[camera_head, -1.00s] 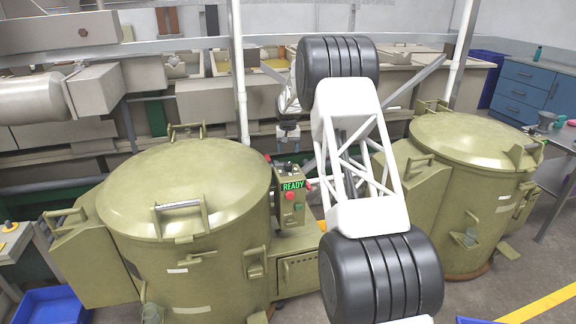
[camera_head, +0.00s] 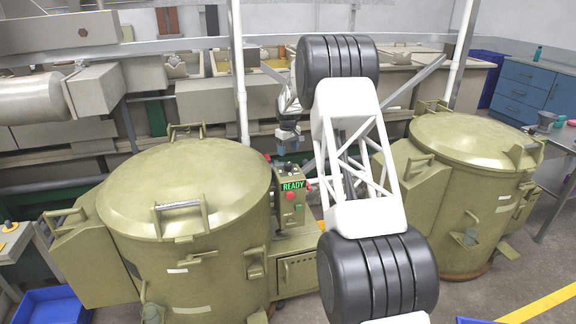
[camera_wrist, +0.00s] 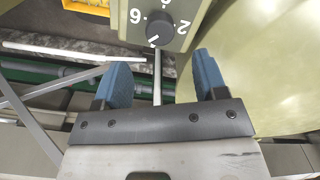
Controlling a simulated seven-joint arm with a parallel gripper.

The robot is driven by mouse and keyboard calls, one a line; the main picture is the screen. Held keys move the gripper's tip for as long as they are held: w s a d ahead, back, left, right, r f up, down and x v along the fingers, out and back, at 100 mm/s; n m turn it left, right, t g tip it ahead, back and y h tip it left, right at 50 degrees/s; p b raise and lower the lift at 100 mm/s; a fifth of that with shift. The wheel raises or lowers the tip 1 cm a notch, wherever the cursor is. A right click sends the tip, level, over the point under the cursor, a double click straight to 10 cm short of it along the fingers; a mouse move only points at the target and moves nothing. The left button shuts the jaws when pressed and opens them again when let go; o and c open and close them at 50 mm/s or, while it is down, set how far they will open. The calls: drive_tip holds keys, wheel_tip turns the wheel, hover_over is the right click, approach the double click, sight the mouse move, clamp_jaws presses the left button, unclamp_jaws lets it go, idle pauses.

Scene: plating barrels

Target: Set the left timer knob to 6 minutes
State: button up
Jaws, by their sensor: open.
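A dark round timer knob (camera_wrist: 160,28) with a white pointer mark sits on an olive control panel (camera_wrist: 122,12) at the top of the wrist view. The mark points to the lower left; white digits stand around the knob, partly cut off. I cannot tell the exact setting. My gripper (camera_wrist: 163,75) is open, its two blue fingers apart with nothing between them, below the knob in this view and not touching it. In the head view my gripper (camera_head: 287,134) hangs just above the control box (camera_head: 291,208), which carries a green READY display (camera_head: 293,186); the knob is too small to make out there.
A large olive barrel (camera_head: 185,190) with a lid handle stands left of the control box, and a second barrel (camera_head: 465,150) stands at the right. A white upright pipe (camera_head: 239,75) rises behind the left barrel. A red button (camera_head: 289,196) sits below the display.

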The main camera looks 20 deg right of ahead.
sight(288, 163)
drive_tip(key=shift+f, duration=0.1)
drive_tip(key=shift+f, duration=3.8)
drive_tip(key=c, duration=0.9)
